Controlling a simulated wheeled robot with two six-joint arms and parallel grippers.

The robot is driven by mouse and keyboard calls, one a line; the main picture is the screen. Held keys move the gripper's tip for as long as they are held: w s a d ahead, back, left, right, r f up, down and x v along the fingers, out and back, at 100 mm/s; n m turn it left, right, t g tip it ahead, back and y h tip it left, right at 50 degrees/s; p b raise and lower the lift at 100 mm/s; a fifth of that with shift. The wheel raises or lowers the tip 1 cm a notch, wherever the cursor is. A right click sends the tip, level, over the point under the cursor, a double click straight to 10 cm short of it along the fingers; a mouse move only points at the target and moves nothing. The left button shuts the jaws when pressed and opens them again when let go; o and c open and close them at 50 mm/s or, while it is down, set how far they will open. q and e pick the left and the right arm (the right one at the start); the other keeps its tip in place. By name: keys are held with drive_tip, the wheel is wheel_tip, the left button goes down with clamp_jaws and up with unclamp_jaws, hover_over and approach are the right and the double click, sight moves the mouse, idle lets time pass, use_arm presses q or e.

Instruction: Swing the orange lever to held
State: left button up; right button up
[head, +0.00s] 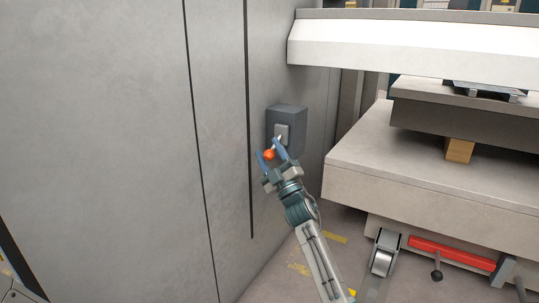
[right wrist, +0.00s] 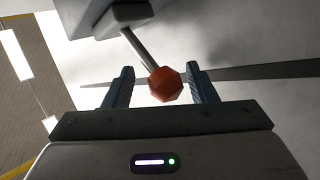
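The orange lever's ball knob (head: 269,155) sits low in front of a dark grey box (head: 288,118) on the grey wall panel. In the right wrist view the knob (right wrist: 165,84) is at the end of a thin metal rod (right wrist: 139,48) that runs up and left to the box. My right gripper (head: 271,148) is at the knob. Its blue fingers (right wrist: 162,86) are open, one on each side of the knob, with a visible gap to the left finger and a smaller one to the right. My left gripper is not in view.
A large grey machine bed (head: 400,165) stands to the right, with a white beam (head: 410,38) above it. A wooden block (head: 459,150) and a red bar (head: 450,252) are further right. The wall panel (head: 100,140) fills the left side.

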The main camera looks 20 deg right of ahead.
drive_tip(key=shift+f, duration=0.2)
drive_tip(key=shift+s+f, duration=0.25)
drive_tip(key=shift+s, duration=0.05)
drive_tip(key=p+v, duration=0.2)
drive_tip(key=v, duration=0.8)
drive_tip(key=shift+r, duration=0.15)
drive_tip(key=shift+d, duration=0.1)
